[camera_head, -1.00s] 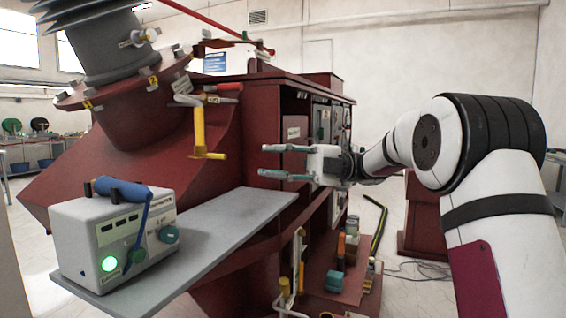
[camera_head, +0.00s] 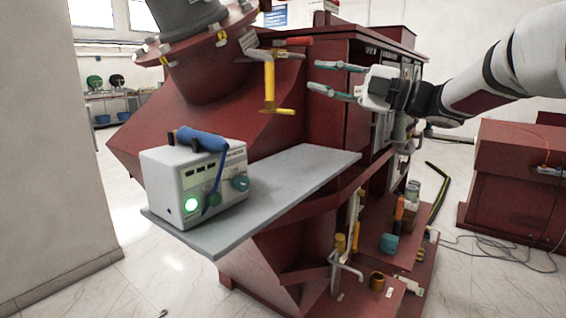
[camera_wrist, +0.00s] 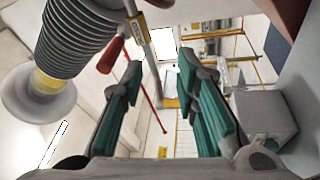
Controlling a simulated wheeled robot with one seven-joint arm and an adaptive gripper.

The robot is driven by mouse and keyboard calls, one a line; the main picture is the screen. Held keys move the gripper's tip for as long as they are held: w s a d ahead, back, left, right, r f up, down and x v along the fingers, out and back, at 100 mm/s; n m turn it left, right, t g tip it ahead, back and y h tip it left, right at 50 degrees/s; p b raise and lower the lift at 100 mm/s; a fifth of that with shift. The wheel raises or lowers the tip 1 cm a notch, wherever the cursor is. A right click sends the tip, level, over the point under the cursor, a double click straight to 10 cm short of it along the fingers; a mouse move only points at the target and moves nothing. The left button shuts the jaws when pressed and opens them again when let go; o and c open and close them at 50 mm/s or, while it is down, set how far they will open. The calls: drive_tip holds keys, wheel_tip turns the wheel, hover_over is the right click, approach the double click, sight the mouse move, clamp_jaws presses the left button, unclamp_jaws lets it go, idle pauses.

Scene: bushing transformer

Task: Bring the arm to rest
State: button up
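My gripper (camera_head: 338,81) is in the upper right of the head view, pointing left, with its two teal-padded fingers apart and nothing between them. It hangs in front of the dark red transformer (camera_head: 205,112), near the open cabinet side. In the wrist view my gripper (camera_wrist: 163,95) also shows both fingers spread and empty. My white arm reaches in from the right edge of the head view.
A grey tester (camera_head: 165,185) with a green light and blue handle sits on a grey shelf (camera_head: 290,178). A yellow-handled lever (camera_head: 269,85) juts out near my fingers. A lower red ledge (camera_head: 365,235) holds small parts. A red cabinet (camera_head: 510,180) stands right. The left floor is clear.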

drive_tip(key=d+r+m+t+h+p, duration=0.2)
drive_tip(key=d+r+m+t+h, duration=0.3)
drive_tip(key=m+t+h, duration=0.6)
drive_tip(key=s+d+f+m+g+h+p, duration=0.1)
drive_tip(key=s+d+f+m+g+h, duration=0.3)
drive_tip(key=s+d+f+m+h, duration=0.5)
drive_tip(key=s+a+f+m+g, duration=0.2)
drive_tip(key=s+f, duration=0.4)
drive_tip(key=s, duration=0.4)
drive_tip(key=s+a+f+m+g+y+p, duration=0.1)
drive_tip(key=s+f+m+g, duration=0.3)
drive_tip(key=s, duration=0.7)
drive_tip(key=s+a+f+m+g+p, duration=0.1)
drive_tip(key=s+f+g, duration=0.4)
drive_tip(key=s, duration=0.5)
wheel_tip(320, 180, down, 3)
drive_tip(key=shift+s+a+r+m+y, duration=0.2)
drive_tip(key=shift+s+a+m+y, duration=0.1)
drive_tip(key=shift+a+m, duration=0.6)
drive_tip(key=shift+d, duration=0.1)
